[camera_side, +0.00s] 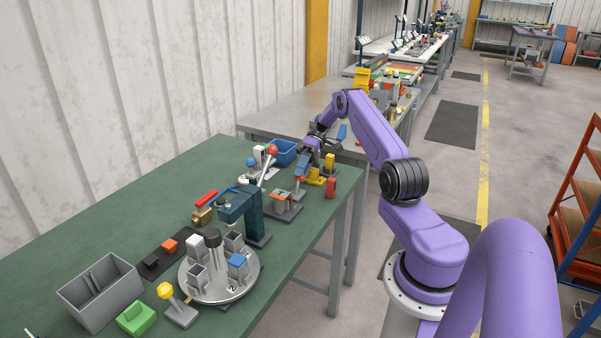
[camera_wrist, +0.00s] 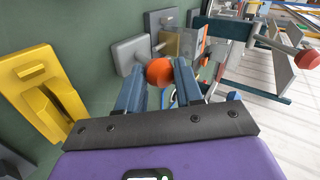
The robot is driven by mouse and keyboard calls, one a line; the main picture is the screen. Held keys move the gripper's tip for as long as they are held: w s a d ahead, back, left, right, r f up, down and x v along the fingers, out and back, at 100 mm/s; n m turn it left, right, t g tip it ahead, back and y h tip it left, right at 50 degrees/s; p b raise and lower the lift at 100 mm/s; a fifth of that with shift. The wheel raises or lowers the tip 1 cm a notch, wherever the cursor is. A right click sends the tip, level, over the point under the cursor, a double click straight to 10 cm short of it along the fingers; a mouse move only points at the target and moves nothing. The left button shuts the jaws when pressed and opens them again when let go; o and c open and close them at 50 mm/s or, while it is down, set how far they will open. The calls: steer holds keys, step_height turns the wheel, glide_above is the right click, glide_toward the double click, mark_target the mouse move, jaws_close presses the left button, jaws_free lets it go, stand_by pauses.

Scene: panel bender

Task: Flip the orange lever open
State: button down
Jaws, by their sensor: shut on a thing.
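The orange lever's rounded knob (camera_wrist: 160,72) shows in the wrist view, between the tips of my gripper (camera_wrist: 158,78). My two blue-grey fingers are shut on it, one on each side. Grey plates (camera_wrist: 130,53) stand just beyond the knob; the lever's lower part and pivot are hidden or too small to make out. In the side view my gripper (camera_side: 300,176) is low at the right part of the green bench, with a small orange-red spot at its fingertips. I cannot tell the lever's angle there.
A yellow fixture (camera_wrist: 45,90) stands close left of my fingers in the wrist view. A red-knobbed metal lever (camera_side: 272,150) and a blue bin (camera_side: 284,152) are near in the side view. A red cylinder (camera_side: 331,187) stands near the bench edge. Bare green bench (camera_side: 110,225) lies farther left.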

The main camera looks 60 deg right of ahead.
stand_by(0.4)
steer(key=c, duration=1)
jaws_free()
steer(key=shift+d, duration=0.1)
steer(key=shift+d+r, duration=0.7)
steer(key=shift+r, duration=0.9)
steer(key=shift+d+r, duration=0.65)
steer(key=shift+r, duration=1)
steer(key=shift+d+r, duration=0.7)
steer(key=shift+r, duration=0.9)
